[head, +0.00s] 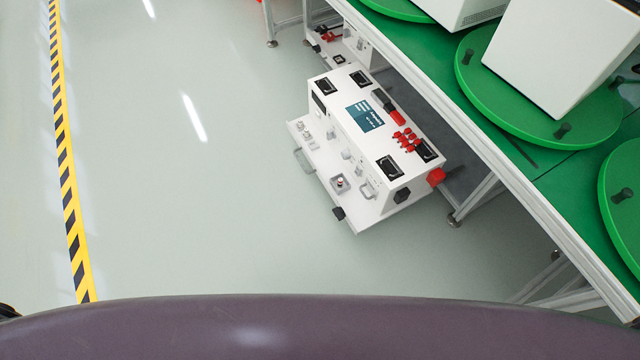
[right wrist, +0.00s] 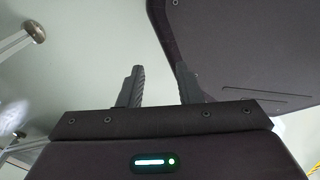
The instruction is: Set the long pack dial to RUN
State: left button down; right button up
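A long white pack (head: 325,118) stands on the floor beside the green-topped line in the head view. It has a blue label screen (head: 365,116), black recessed handles, red parts on top and a low side shelf. A small square grey control with a dark red centre (head: 339,182) sits on the shelf. I cannot tell whether it is the dial, and no RUN mark is legible. In the right wrist view my right gripper (right wrist: 160,70) has its two dark fingers apart with nothing between them, away from the pack. My left gripper is not in view.
The green bench (head: 520,150) carries green turntables (head: 470,72) with white boxes (head: 560,50). Its legs stand close to the pack's right side. A second white unit (head: 350,45) stands behind the pack. Open floor lies left, up to a yellow-black line (head: 70,190).

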aim_at(345, 154)
jog(key=z, duration=0.3)
jog(key=i+j+z, duration=0.15)
jog(key=z, duration=0.15)
jog(key=i+j+z, duration=0.1)
jog(key=j+z, duration=0.15)
jog(key=j, duration=0.15)
jog(key=i+j+z, duration=0.1)
jog(key=j+z, duration=0.2)
